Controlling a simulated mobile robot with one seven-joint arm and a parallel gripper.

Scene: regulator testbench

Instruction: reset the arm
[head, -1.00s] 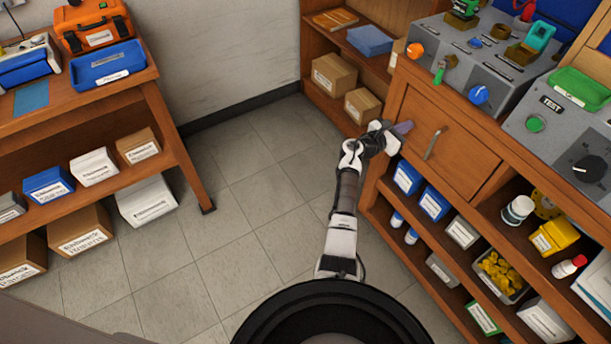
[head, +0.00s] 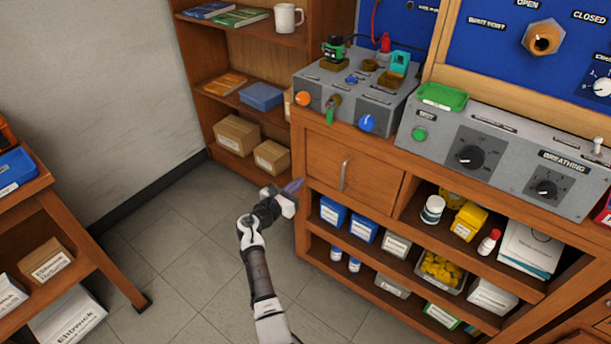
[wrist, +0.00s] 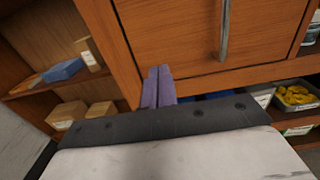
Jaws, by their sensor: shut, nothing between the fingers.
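My gripper (head: 293,187) is at the end of my arm, in front of the wooden bench and a little left of the drawer (head: 351,172). Its purple fingers are shut with nothing between them. In the wrist view the shut fingers (wrist: 158,87) point toward the lower left of the drawer front (wrist: 165,38). The drawer is closed, and its metal handle (wrist: 225,28) stands to the right of the fingers. I cannot tell the exact gap between the fingertips and the wood.
Grey testbench panels (head: 350,95) stand on the bench top. Shelves below hold blue boxes (head: 333,211), a yellow box (head: 469,221) and a bin of yellow parts (head: 440,268). A corner bookcase (head: 228,110) holds cardboard boxes (head: 238,134). A wooden table (head: 45,184) is at left. The floor (head: 180,250) between is clear.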

